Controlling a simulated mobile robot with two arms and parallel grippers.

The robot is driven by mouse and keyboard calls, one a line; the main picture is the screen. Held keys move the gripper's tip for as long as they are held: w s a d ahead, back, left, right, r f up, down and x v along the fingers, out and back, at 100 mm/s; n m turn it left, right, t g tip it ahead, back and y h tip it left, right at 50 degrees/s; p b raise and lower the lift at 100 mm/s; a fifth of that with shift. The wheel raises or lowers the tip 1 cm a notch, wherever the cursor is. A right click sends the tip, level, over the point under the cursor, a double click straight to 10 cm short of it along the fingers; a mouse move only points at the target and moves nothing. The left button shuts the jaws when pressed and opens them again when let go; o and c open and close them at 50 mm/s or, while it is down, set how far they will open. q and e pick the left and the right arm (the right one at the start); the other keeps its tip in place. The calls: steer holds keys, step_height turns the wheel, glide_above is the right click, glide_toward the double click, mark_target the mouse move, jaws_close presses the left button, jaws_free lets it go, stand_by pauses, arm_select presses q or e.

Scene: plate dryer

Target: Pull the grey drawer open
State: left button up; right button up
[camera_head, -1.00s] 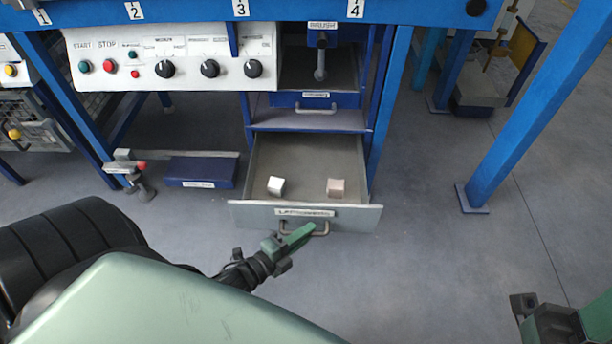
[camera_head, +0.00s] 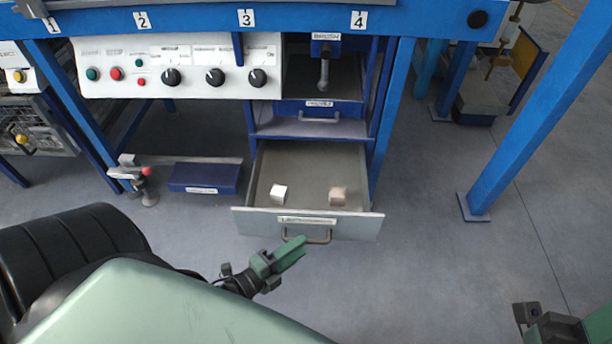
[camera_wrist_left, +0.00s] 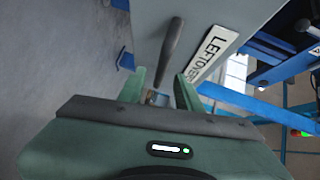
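The grey drawer (camera_head: 352,226) stands pulled out at the bottom of the blue cabinet, its inside visible from above. Its bar handle (camera_head: 308,239) is on the front, below a white label.
A whitish cube (camera_head: 278,194) and a pinkish cube (camera_head: 337,196) lie in the drawer. Above is a blue drawer (camera_head: 320,113). A blue box (camera_head: 203,177) is at the left. A blue post (camera_head: 530,120) stands at the right, with clear floor (camera_head: 430,250) before it.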

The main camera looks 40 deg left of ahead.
arm_select(q)
steer(key=shift+p+v, duration=0.3)
steer(key=shift+v, duration=1.6)
steer(key=shift+w, duration=0.1)
